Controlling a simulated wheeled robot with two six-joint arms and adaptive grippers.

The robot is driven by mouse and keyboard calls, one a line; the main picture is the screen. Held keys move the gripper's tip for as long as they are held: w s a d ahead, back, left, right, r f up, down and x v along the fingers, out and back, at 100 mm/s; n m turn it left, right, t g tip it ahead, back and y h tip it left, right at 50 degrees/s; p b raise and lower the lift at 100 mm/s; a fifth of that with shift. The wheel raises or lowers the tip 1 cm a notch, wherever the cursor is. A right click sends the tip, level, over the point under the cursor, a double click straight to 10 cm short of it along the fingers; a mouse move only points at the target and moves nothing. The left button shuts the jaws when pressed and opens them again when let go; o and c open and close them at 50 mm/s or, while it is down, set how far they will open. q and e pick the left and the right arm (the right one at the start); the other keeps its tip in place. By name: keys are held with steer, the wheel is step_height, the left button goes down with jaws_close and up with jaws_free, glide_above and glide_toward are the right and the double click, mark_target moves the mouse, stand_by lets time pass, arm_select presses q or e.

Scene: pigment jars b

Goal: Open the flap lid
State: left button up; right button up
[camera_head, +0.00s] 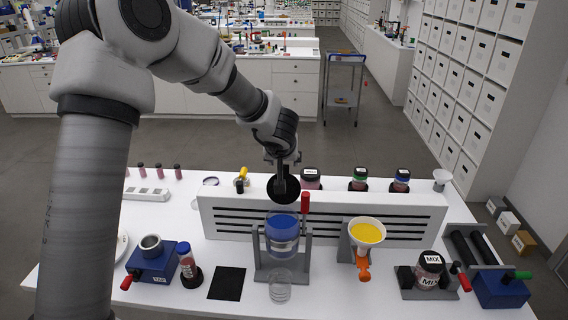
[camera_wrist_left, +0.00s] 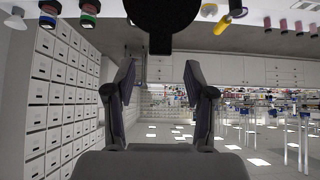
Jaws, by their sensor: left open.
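The flap lid appears to be the black disc with a short tab (camera_head: 283,194) on the long white slotted housing, above a blue-filled clear container (camera_head: 283,228). The disc and its tab (camera_wrist_left: 160,40) also show at the top of the left wrist view. My left gripper (camera_head: 281,160) reaches down at the disc's tab in the head view. In the wrist view its two fingers (camera_wrist_left: 160,70) are apart with nothing between them, and the tab is just beyond the tips. I cannot tell whether they touch or how far the disc is tilted. My right gripper is not in view.
A red handle (camera_head: 305,203) stands right of the disc. Jars (camera_head: 311,178) stand behind the white slotted housing (camera_head: 400,208). A funnel with yellow powder (camera_head: 367,232), a MIX jar (camera_head: 430,268) and a blue device (camera_head: 153,262) stand on the table. A black mat (camera_head: 227,283) lies bare.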

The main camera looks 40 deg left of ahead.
arm_select(q)
steer(key=v, duration=0.8)
steer(key=shift+w+f, duration=0.1)
